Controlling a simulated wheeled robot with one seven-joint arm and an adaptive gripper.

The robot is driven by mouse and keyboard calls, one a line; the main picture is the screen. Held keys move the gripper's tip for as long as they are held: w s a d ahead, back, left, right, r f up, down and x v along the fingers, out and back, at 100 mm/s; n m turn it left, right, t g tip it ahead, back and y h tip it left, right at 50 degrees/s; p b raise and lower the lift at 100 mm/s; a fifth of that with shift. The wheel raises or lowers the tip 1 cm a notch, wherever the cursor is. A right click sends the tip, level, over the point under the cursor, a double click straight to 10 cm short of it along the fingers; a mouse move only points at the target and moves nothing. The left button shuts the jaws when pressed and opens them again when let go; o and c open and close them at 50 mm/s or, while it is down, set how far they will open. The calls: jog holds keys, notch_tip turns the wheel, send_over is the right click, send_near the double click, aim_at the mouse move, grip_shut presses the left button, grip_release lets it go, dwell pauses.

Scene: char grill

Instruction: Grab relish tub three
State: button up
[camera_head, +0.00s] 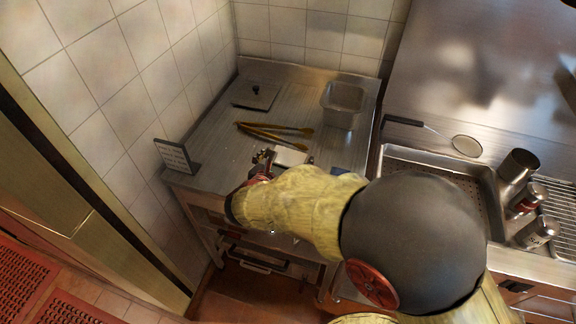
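No tub with a readable relish label shows. A square steel tub (342,104) stands at the back right of the steel counter. A small pale, flat-topped item (290,156) lies near the front of the counter, partly hidden by my arm. I cannot tell whether it is a tub. My gripper (264,160) is just left of this item, over the counter's front part. My own arm covers much of it, so I cannot tell whether its fingers are open or touch anything.
Yellow-handled tongs (276,131) lie behind my gripper. A square lid with a dark knob (256,94) lies at the back left. A small dark sign (176,157) stands at the left edge. A sink basin and steel canisters (517,166) are to the right.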

jog(key=c, duration=1.2)
jog(key=shift+r, duration=0.1)
jog(key=shift+c, duration=0.2)
